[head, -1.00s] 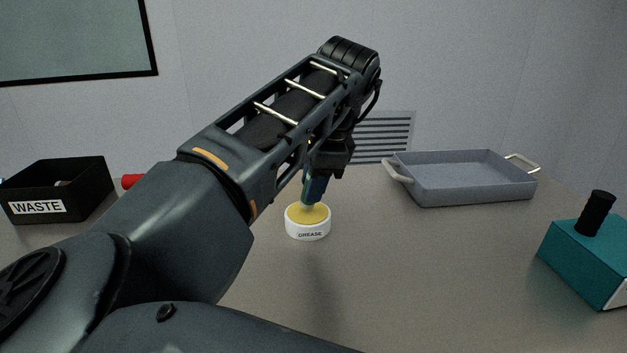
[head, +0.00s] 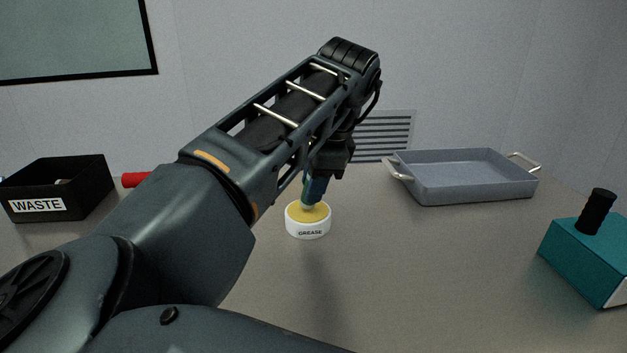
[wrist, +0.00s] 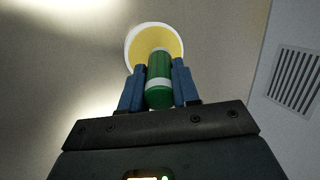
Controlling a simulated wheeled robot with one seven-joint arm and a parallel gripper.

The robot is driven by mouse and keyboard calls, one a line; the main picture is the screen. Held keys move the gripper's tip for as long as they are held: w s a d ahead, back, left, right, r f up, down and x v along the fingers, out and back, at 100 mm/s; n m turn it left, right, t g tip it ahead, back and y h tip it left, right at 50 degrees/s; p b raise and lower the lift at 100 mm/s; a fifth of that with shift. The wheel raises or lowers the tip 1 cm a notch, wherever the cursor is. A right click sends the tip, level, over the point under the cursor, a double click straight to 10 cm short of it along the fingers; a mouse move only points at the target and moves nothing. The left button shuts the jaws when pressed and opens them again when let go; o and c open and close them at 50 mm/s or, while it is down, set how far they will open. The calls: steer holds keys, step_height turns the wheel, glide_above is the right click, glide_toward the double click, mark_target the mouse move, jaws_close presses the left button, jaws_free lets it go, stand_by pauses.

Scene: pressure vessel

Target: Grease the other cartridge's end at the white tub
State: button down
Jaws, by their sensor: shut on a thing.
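The white tub (head: 308,230) labelled GREASE stands on the table, with yellow grease showing at its open top. It also shows in the wrist view (wrist: 132,40). My gripper (head: 316,188) is over the tub, pointing down. In the wrist view its blue fingers (wrist: 159,82) are shut on a green cartridge (wrist: 159,68) with a pale band near one end. The cartridge's far end is at the yellow grease and looks to touch it; the exact contact is hard to tell.
A black bin marked WASTE (head: 85,187) stands at the left, with a red object (head: 134,180) beside it. A grey tray (head: 470,190) with handles is at the back right. A teal block with a black handle (head: 585,258) is at the right. The table's middle front is clear.

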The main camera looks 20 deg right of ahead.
steer(key=shift+f, duration=0.5)
stand_by(1.8)
steer(key=shift+r+p, duration=3.25)
steer(key=shift+r, duration=0.4)
steer(key=shift+f, duration=0.1)
